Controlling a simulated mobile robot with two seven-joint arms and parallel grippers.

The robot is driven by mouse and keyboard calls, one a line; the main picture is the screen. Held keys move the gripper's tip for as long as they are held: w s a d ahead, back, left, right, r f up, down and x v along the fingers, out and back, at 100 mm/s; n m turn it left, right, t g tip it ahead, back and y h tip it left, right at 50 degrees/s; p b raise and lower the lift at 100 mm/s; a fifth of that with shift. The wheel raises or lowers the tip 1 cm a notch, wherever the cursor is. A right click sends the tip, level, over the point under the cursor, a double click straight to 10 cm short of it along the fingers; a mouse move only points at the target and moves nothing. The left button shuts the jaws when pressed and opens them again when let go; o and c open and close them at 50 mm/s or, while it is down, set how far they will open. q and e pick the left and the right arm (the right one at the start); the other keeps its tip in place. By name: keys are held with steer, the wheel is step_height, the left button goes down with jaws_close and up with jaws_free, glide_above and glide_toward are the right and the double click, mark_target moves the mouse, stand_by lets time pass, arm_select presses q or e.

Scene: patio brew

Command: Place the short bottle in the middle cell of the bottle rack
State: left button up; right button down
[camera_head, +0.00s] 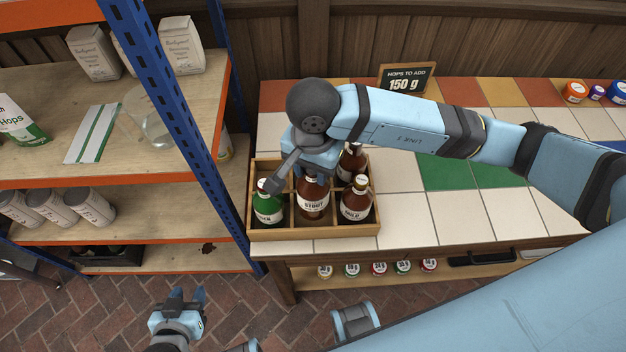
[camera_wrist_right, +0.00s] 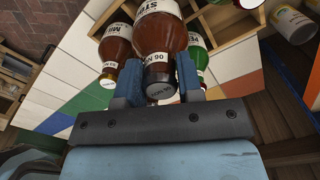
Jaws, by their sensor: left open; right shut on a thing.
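My right gripper (camera_head: 300,170) is over the bottle rack (camera_head: 314,234) and shut on the neck of a brown bottle labelled STOUT (camera_head: 313,203). The right wrist view shows its dark cap and neck between the two fingers (camera_wrist_right: 157,82) and its body (camera_wrist_right: 160,36) beyond. The bottle looks upright in the front middle cell, between a green bottle (camera_head: 268,210) and a brown bottle (camera_head: 355,205). I cannot tell whether its base touches the rack floor. Another brown bottle (camera_head: 350,163) stands in the back right cell. My left gripper (camera_head: 187,296) is open and empty, low over the brick floor.
The rack stands at the left end of a tiled counter (camera_head: 405,218). A chalkboard sign (camera_head: 407,78) stands at the back. Shelves with a blue post (camera_head: 165,95) stand close on the left. Several small jars (camera_head: 378,268) sit on a ledge below.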

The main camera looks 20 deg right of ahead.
mark_target(313, 185)
step_height(313, 185, down, 5)
steer(key=shift+f, duration=0.1)
stand_by(0.3)
steer(key=shift+f, duration=0.15)
steer(key=c, duration=0.8)
jaws_free()
